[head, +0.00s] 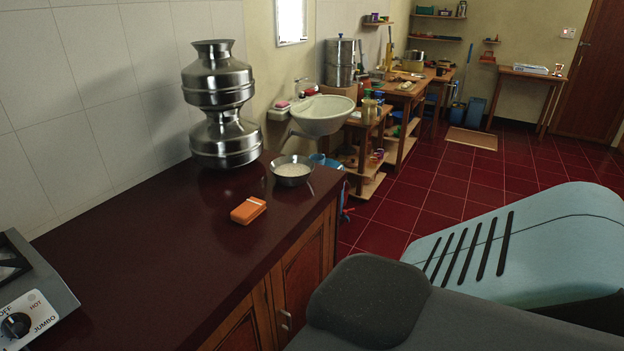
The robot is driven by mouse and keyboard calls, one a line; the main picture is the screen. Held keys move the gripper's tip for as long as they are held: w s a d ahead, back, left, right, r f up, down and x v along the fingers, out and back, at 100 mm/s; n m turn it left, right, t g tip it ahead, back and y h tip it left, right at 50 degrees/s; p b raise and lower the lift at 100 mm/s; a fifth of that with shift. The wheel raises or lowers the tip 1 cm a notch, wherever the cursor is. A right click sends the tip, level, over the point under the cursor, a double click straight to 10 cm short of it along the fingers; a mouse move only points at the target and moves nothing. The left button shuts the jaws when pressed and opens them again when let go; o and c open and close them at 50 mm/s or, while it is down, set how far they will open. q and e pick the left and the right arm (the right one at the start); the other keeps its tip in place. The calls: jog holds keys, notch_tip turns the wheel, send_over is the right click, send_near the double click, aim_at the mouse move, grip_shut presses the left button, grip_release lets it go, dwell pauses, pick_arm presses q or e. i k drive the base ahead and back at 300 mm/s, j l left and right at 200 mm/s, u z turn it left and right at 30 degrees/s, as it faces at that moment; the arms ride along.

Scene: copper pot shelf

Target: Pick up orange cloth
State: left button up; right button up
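A small folded orange item (248,209), which looks like the orange cloth, lies flat on the dark red countertop (150,260), near the middle of the counter. It shows a pale line along its side. Nothing covers it. Neither of my grippers shows in the head view.
Stacked steel pots (224,140) stand behind the cloth, near the wall. A steel bowl (292,171) with pale contents sits to its right, near the counter's end. A stove (30,295) is at the left front. The counter around the cloth is clear. A sink (322,118) is beyond.

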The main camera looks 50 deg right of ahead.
aim_at(244, 213)
jog(key=z, duration=1.5)
